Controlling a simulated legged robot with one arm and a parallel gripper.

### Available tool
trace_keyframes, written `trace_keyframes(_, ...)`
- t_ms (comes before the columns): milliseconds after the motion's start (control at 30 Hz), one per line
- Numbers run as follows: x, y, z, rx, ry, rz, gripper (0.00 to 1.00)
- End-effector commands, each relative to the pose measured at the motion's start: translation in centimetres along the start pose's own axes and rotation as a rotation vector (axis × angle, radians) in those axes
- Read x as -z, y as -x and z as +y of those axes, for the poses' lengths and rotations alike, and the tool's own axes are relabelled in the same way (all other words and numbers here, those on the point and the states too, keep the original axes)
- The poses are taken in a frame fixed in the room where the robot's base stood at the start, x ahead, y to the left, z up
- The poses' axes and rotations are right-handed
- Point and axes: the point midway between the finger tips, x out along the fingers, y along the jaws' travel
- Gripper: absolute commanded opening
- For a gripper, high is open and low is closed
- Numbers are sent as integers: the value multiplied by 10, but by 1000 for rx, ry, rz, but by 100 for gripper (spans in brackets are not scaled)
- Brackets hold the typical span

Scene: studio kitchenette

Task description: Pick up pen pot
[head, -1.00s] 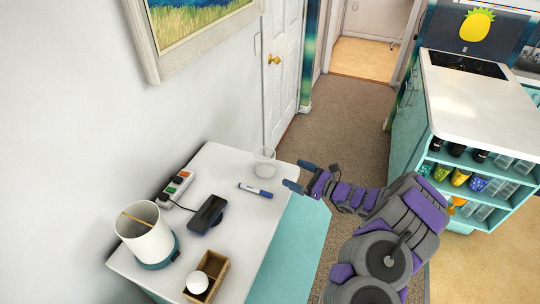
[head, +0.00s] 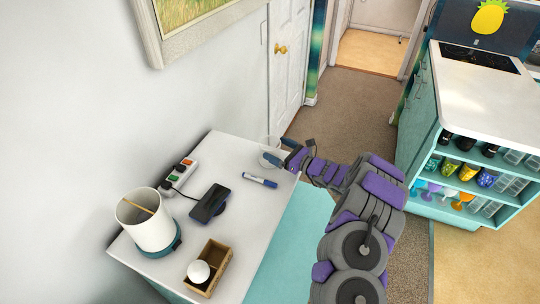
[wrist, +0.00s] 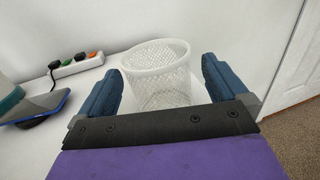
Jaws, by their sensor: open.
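The pen pot (wrist: 158,82) is a white mesh cup, upright and apparently empty. In the wrist view it stands between the two blue fingers of my open gripper (wrist: 162,90), with a gap visible on the right side. In the head view the pen pot (head: 268,157) is at the far right corner of the white tabletop, partly hidden by my gripper (head: 280,152). The jaws are around the pot and not closed on it.
A blue marker (head: 260,181) lies near the pot. The wall is close on the left.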

Motion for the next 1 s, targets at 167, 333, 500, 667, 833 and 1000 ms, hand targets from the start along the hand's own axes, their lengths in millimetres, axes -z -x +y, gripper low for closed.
trace_keyframes(167, -2, -22, 4, -6, 3, -1, 100)
trace_keyframes(333, -3, -45, 3, -5, 4, -1, 100)
trace_keyframes(500, -5, -52, 3, -2, 3, -2, 100)
trace_keyframes(667, -5, -51, 2, -2, 2, -2, 100)
trace_keyframes(833, -5, -51, 2, -2, 1, -2, 85)
trace_keyframes(1000, -5, -51, 3, -2, 2, -1, 68)
